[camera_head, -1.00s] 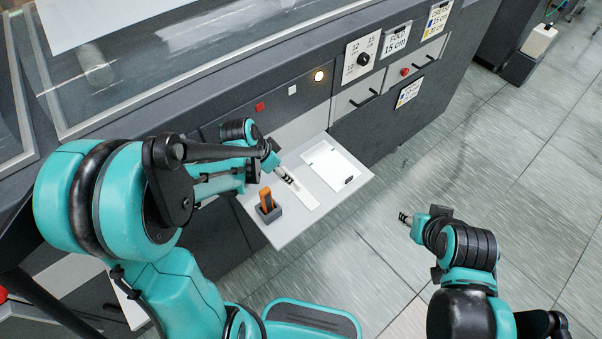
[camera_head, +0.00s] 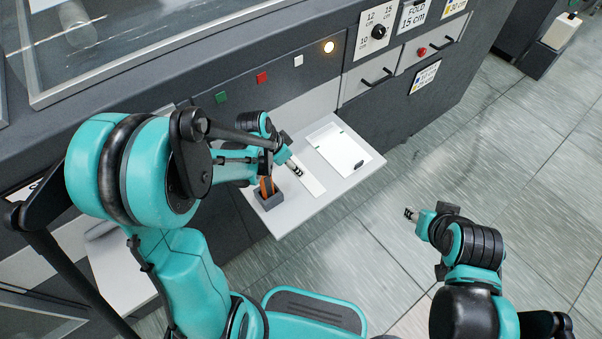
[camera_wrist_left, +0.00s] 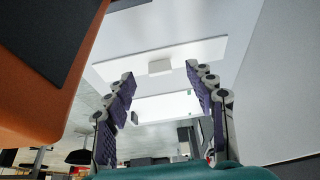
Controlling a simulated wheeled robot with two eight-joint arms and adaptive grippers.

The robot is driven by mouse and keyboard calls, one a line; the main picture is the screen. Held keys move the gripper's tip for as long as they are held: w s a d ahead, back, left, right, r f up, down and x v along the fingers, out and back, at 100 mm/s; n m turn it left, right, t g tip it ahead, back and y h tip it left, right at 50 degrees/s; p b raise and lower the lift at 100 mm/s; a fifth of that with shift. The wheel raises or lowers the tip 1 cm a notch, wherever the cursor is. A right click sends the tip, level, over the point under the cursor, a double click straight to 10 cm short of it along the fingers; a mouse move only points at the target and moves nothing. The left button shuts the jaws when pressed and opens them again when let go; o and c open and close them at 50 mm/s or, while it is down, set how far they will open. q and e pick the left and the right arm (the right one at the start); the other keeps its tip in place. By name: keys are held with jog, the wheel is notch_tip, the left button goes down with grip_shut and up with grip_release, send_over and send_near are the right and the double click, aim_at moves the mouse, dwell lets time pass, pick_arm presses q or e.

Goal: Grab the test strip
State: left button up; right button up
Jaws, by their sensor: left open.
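The test strip (camera_head: 313,185) is a narrow white piece lying on the light pull-out shelf (camera_head: 290,215). In the left wrist view the strip (camera_wrist_left: 200,50) runs across in front of the fingers, with a small pale raised block (camera_wrist_left: 160,66) at its middle. My left gripper (camera_head: 297,168) is over the strip's far end in the head view. In the left wrist view the left gripper (camera_wrist_left: 160,70) is open, its purple-padded fingers apart, with nothing gripped. My right gripper (camera_head: 411,214) is away from the shelf, over the floor; its fingers are too small to judge.
An orange-handled tool (camera_head: 266,185) stands in a dark holder (camera_head: 270,200) beside the strip, close to my left arm. A white sheet (camera_head: 338,148) with a small dark object lies on the shelf's right part. The machine front (camera_head: 240,115) rises behind.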

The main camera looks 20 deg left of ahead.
pick_arm(q)
jog(key=x, duration=0.1)
jog(key=b+x, duration=0.1)
jog(key=x, duration=0.1)
jog(key=b+x, duration=0.1)
jog(key=x, duration=0.1)
jog(key=shift+w+d+r, duration=0.2)
jog(key=shift+w+d, duration=0.15)
jog(key=shift+w, duration=0.1)
jog(key=shift+r, duration=0.1)
jog(key=shift+s, duration=0.1)
jog(key=shift+c, duration=0.3)
jog(key=c, duration=1)
